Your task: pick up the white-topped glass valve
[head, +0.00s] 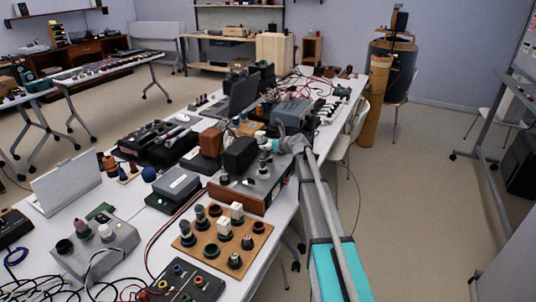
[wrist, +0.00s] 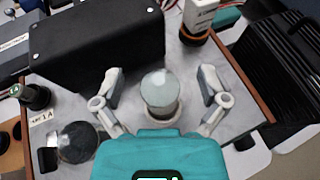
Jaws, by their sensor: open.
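The white-topped glass valve (wrist: 160,90) stands upright in a pale round base on a grey metal chassis top in the wrist view. Its top is pale and its sides look translucent. My gripper (wrist: 160,75) is open, with one finger on each side of the valve and a visible gap on both sides. In the head view my gripper (head: 277,143) is over the wood-sided amplifier (head: 247,198), and a small valve-like piece (head: 264,165) shows below it. How deep the fingertips reach along the valve is unclear.
A black box (wrist: 95,48) stands close behind and left of the valve. A white block with print (wrist: 200,14) stands behind right. A dark round part (wrist: 76,143) sits front left. In the head view a wooden board (head: 190,243) with several valves lies nearer.

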